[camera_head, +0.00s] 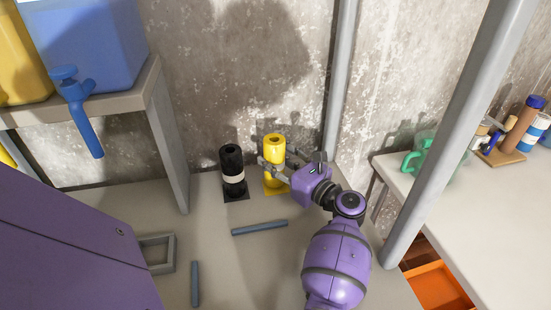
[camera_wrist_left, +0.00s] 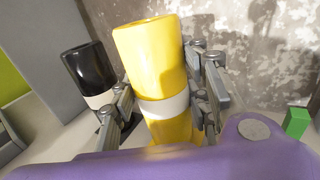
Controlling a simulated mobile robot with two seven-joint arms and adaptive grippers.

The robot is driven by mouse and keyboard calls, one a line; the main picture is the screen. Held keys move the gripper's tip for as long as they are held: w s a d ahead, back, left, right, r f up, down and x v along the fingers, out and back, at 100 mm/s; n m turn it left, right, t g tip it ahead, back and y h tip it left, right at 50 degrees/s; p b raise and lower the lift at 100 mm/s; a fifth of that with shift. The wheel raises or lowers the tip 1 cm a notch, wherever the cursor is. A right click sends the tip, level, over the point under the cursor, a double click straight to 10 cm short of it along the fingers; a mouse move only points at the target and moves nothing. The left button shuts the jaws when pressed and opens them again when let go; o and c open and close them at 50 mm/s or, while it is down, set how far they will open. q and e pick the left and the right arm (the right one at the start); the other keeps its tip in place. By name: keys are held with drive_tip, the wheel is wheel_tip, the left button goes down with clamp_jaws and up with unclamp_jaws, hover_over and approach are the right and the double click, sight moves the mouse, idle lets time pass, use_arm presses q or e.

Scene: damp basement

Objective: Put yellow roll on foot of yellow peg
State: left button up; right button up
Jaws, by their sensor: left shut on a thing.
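The yellow roll (camera_head: 274,148) stands upright at the back of the table, right above the square yellow foot (camera_head: 277,189) of the yellow peg. My left gripper (camera_head: 275,167) reaches in from the right, its fingers on either side of the roll and shut on it. In the left wrist view the yellow roll (camera_wrist_left: 150,55) has a pale band between the fingers, with more yellow below it. The fingers hide part of its lower end, so I cannot tell whether it touches the foot. My right gripper is not in view.
A black roll (camera_head: 231,160) with a pale band stands on a black foot (camera_head: 236,196) close to the left. A blue-grey bar (camera_head: 259,228) lies in front and another bar (camera_head: 195,284) lies nearer. A grey post (camera_head: 340,85) rises behind the gripper.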

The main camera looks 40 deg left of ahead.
use_arm(q)
drive_tip(key=o, duration=1.4)
wheel_tip(320, 180, up, 10)
